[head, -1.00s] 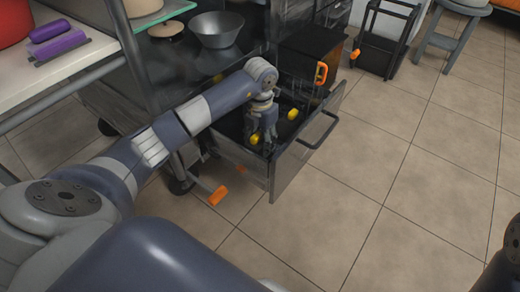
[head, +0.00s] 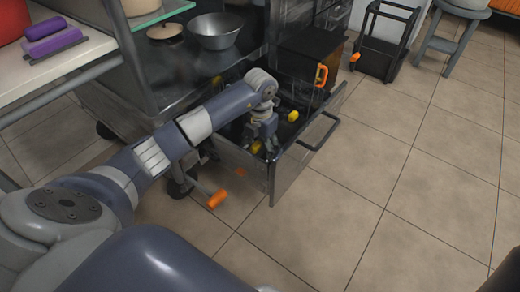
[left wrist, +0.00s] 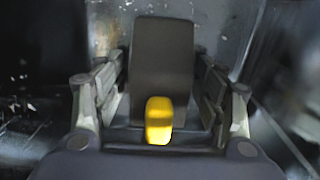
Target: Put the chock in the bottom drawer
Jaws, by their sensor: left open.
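The bottom drawer (head: 290,172) is pulled out, with a clear front and a dark bar handle. My left gripper (head: 264,150) points down into it, near its left side. In the left wrist view, the left gripper (left wrist: 160,110) is open, its fingers apart on either side of a dark grey block with a yellow end, which looks like the chock (left wrist: 160,65). Whether the fingers touch it is unclear. In the head view, a yellow part (head: 256,147) shows beside the fingers; the rest of the chock is hidden or lost against the dark drawer. My right gripper is not in view.
Another yellow piece (head: 292,116) shows farther back in the drawer. A black box with an orange handle (head: 321,75) stands behind it. The tiled floor (head: 400,170) at right is clear.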

